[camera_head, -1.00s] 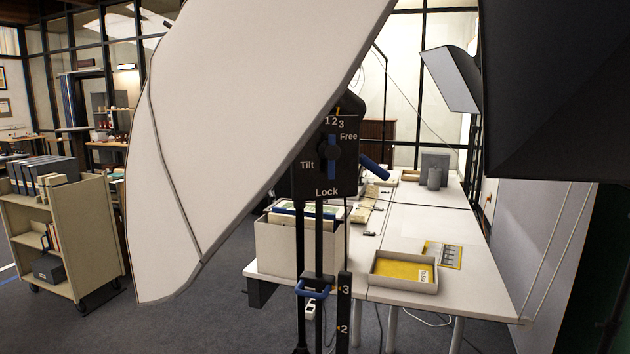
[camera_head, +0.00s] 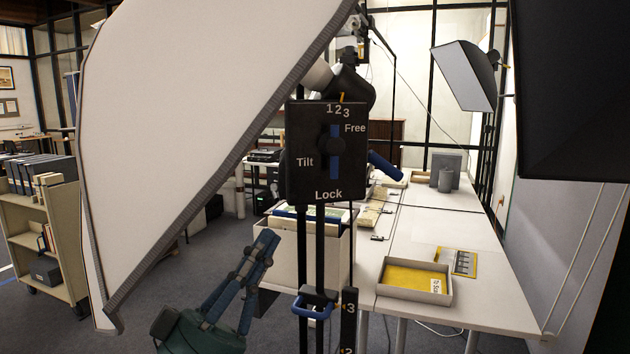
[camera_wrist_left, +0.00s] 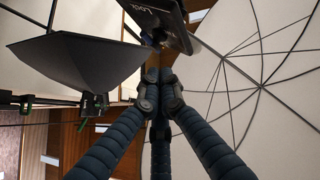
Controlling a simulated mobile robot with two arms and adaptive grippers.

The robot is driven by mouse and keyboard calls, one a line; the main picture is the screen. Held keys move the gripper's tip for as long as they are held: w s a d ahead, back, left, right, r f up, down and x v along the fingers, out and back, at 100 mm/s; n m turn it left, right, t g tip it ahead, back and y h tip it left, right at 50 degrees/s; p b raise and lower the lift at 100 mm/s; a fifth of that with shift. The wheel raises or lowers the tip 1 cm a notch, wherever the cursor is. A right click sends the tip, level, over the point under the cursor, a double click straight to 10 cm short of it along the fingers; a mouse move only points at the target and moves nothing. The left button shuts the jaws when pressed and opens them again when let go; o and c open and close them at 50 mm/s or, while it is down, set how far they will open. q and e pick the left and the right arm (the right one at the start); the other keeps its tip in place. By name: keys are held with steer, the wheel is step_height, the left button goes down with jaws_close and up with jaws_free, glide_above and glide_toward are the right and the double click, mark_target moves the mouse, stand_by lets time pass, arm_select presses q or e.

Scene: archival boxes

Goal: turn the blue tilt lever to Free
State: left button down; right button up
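The blue tilt lever (camera_head: 334,167) sits on a black panel (camera_head: 300,185) marked Tilt, Free, Lock and 1 2 3. It stands upright across a dark round hub, its longer end down toward Lock. Free is at the panel's upper right. My left gripper (camera_head: 267,242) is low and left of the panel, apart from the lever, its blue fingers pointing up and right. In the left wrist view the fingers (camera_wrist_left: 159,80) converge at their tips with nothing seen between them. My right gripper is not seen.
A white table (camera_head: 415,235) bears a yellow-lined tray (camera_head: 445,298). A dark softbox (camera_head: 570,90) hangs right.

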arm_select(q)
steer(key=shift+s+r+h, duration=0.3)
steer(key=shift+s+r, duration=0.25)
steer(key=shift+r, duration=0.05)
steer(key=shift+d, duration=0.1)
steer(key=p, duration=0.5)
glide_toward(329, 149)
step_height(329, 149, up, 3)
steer(key=shift+w+d+f+p, duration=0.1)
steer(key=shift+w+d+p, duration=0.45)
steer(key=shift+w+d, duration=0.5)
steer(key=shift+w+d+f, duration=0.15)
steer(key=shift+w+d, duration=0.05)
steer(key=shift+w, duration=0.2)
steer(key=shift+a, duration=0.1)
